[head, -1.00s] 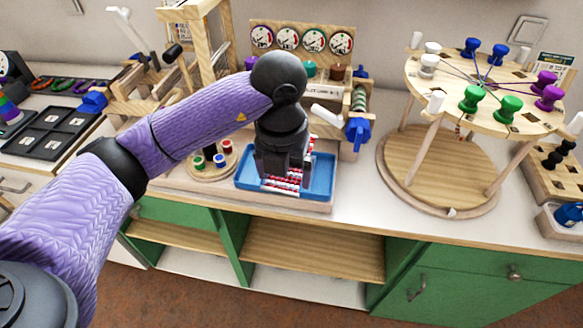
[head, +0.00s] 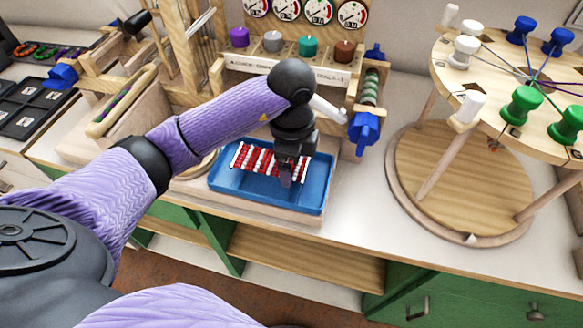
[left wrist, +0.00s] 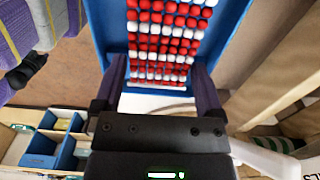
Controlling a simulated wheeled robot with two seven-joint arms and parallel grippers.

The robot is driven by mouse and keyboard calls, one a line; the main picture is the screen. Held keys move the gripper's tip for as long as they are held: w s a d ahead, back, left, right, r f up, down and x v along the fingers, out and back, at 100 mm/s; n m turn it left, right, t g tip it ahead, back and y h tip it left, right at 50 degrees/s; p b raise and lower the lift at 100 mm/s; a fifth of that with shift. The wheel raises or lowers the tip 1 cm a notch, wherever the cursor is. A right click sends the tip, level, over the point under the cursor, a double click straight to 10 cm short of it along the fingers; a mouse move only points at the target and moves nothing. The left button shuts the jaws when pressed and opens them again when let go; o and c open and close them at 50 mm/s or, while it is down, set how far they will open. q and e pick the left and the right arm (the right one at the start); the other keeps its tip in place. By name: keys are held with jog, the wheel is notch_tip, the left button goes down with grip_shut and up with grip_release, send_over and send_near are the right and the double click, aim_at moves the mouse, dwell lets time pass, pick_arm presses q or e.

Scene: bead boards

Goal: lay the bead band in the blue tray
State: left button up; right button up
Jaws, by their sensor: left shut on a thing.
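The bead band (head: 262,160), rows of red and white beads, is over the blue tray (head: 262,204) in the head view, stretching left from my left gripper (head: 287,178). My left gripper is shut on the band's near end. In the left wrist view the bead band (left wrist: 165,38) runs away from between the fingers (left wrist: 163,88), with the blue tray (left wrist: 232,28) behind and around it. I cannot tell whether the band touches the tray floor. My right gripper is out of view.
A wooden stand with dials and coloured knobs (head: 290,55) is behind the tray, with a blue-handled roller (head: 364,130) at its right. A round wooden rack with spools (head: 470,175) stands further right. White counter is bare between tray and rack.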

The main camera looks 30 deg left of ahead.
pick_arm(q)
notch_tip(320, 180, down, 2)
jog(key=shift+f, duration=0.15)
jog(key=o, duration=0.9)
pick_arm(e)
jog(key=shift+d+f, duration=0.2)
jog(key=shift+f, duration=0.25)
pick_arm(q)
jog(key=shift+r, duration=0.3)
notch_tip(320, 180, up, 12)
jog(key=p, duration=0.4)
jog(key=shift+f+p, duration=0.1)
jog(key=shift+p, duration=0.2)
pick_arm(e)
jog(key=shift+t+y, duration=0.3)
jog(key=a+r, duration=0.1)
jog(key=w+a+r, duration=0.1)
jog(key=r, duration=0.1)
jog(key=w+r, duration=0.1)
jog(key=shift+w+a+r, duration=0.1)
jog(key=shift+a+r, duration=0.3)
